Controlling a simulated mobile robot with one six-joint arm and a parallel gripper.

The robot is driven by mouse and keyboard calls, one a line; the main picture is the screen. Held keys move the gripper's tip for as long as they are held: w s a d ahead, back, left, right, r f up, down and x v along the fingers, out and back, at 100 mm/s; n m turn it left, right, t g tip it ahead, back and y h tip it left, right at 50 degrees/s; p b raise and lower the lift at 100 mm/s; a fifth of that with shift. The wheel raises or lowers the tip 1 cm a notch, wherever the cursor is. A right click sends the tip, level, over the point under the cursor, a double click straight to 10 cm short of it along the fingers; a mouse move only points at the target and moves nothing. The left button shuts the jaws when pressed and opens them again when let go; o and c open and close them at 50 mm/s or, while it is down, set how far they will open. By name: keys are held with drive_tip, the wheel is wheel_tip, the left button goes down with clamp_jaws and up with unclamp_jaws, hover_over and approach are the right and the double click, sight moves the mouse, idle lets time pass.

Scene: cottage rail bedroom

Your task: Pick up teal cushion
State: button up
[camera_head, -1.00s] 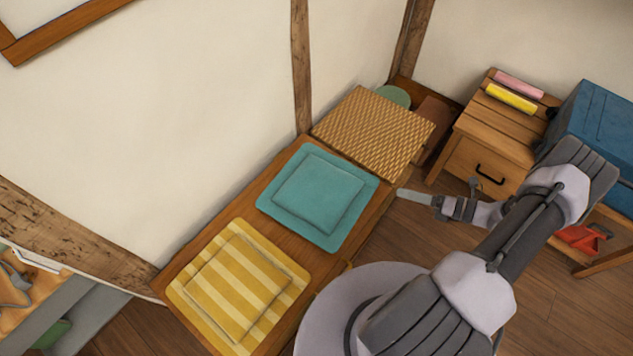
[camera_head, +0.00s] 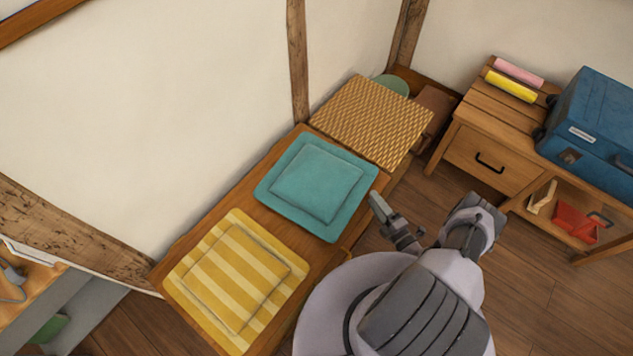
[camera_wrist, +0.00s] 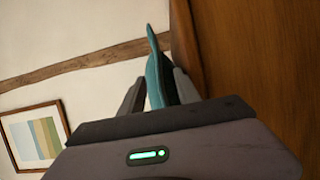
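The teal cushion (camera_head: 316,183) lies flat on the wooden bench (camera_head: 215,215), between a striped cushion and a woven lid. My gripper (camera_head: 378,206) is at the cushion's right side, close to the bench's front edge. In the wrist view the teal cushion (camera_wrist: 156,78) shows nearly edge-on between the two fingers, which stand apart. My gripper looks open. A gap shows on the left finger's side; whether the right finger touches the cushion I cannot tell.
The yellow striped cushion (camera_head: 238,280) lies nearer on the bench. The woven lid (camera_head: 372,122) is beyond the teal cushion. A wooden side table (camera_head: 488,165) with pink and yellow rolls and a blue case (camera_head: 598,125) stand at right. Floor is clear between.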

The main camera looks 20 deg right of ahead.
sight(364, 189)
drive_tip(key=x, duration=0.2)
drive_tip(key=b+x, duration=0.1)
drive_tip(key=x, duration=0.2)
drive_tip(key=shift+w+a, duration=0.2)
drive_tip(key=shift+a, duration=0.25)
drive_tip(key=shift+r, duration=0.1)
clamp_jaws()
idle(0.8)
